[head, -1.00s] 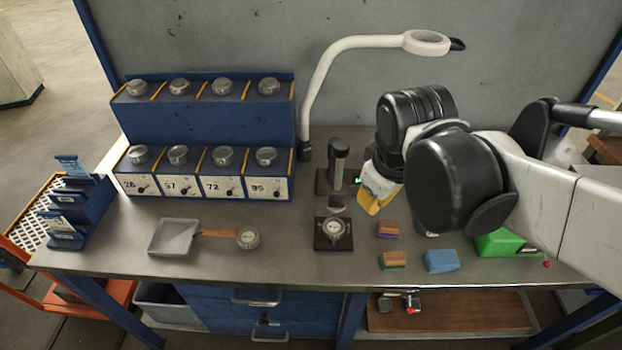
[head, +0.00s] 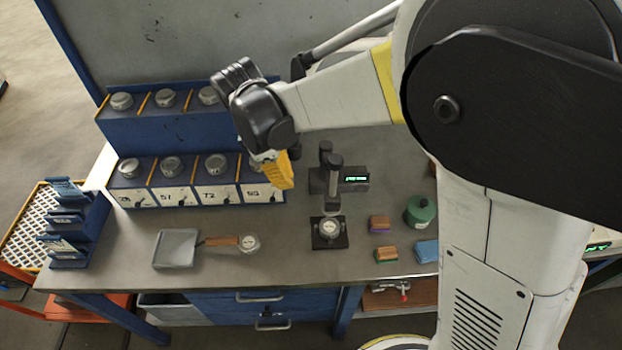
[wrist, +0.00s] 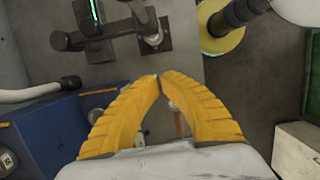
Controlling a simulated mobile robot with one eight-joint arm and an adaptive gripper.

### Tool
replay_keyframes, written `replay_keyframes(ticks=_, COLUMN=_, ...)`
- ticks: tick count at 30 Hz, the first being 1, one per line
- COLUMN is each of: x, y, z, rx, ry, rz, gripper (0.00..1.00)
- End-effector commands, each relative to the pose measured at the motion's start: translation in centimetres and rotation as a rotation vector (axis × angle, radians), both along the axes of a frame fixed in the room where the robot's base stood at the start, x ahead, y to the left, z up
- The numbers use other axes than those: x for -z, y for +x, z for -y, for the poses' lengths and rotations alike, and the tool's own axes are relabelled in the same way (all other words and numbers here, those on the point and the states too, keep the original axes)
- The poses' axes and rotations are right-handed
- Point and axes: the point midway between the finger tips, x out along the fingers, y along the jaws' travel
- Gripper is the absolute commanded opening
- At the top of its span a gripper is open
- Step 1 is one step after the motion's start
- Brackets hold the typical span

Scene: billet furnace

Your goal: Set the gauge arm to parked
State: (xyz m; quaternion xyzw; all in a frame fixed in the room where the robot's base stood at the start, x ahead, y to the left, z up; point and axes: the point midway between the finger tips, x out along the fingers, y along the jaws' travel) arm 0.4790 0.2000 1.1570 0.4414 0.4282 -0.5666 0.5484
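A dark gauge stand (head: 340,182) with a small green-lit display stands mid-bench in the head view. A dark upright with rounded ends (head: 333,170), which looks like the gauge arm, rises from it; its setting is unclear. A round dial on a black plate (head: 329,232) sits in front. The dark stand parts also show at upper left in the wrist view (wrist: 85,38). My gripper (head: 279,174) has yellow fingers and hangs left of the stand, in front of the rack's right end. In the wrist view its fingertips (wrist: 159,77) meet with nothing visible between them.
A blue rack (head: 165,132) with knobs and numbered units stands behind at left. A pale lamp arm (wrist: 40,93) shows in the wrist view.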

Motion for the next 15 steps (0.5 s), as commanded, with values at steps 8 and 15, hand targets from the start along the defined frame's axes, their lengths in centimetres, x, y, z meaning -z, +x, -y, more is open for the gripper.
replay_keyframes(ticks=8, x=0.7, y=0.0, z=0.2, rx=0.002, ry=0.001, rz=0.001, gripper=0.00)
replay_keyframes(ticks=15, x=4.7, y=0.0, z=1.2, rx=0.003, ry=0.001, rz=0.002, gripper=0.00)
